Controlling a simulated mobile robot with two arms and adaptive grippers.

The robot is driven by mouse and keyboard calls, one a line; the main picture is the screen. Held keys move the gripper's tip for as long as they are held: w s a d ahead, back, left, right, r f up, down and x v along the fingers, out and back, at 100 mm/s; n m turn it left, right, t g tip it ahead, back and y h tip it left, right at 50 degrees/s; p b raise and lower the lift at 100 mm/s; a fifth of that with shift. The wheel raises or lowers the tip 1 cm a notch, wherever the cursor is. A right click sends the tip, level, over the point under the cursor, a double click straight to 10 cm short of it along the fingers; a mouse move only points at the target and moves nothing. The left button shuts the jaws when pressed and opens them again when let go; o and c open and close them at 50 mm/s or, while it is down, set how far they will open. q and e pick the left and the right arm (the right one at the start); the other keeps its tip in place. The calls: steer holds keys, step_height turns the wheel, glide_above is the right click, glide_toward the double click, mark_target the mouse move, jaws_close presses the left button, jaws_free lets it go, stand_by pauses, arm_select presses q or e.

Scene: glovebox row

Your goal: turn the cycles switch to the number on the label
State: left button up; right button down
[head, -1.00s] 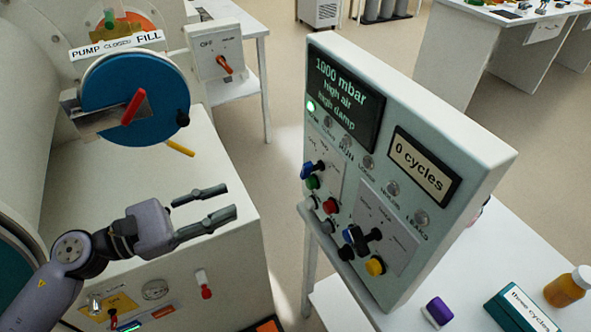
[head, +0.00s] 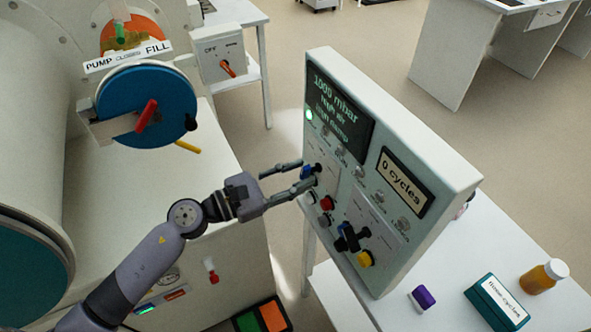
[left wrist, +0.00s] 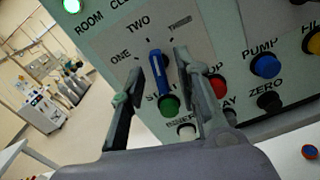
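The cycles switch is a blue knob (left wrist: 160,80) on the panel (head: 440,201), with ONE, TWO and a blurred third mark around it in the left wrist view. The knob stands nearly upright, its upper end toward the middle mark. It is partly hidden by my gripper in the head view. My left gripper (left wrist: 158,66) is open, one finger on each side of the knob, with gaps showing; it also reaches the panel in the head view (head: 308,173). The label is on a teal box (head: 478,300) and appears to read "three cycles". My right gripper is out of view.
Below the knob are a green button (left wrist: 169,106) and a red button (left wrist: 217,84). A black switch (head: 352,238) and yellow button (head: 365,259) sit lower on the panel. A purple-topped block (head: 423,298) and orange bottle (head: 544,277) stand on the white table. The display (head: 405,182) reads "0 cycles".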

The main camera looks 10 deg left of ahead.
arm_select(q)
jaws_close()
stand_by(0.4)
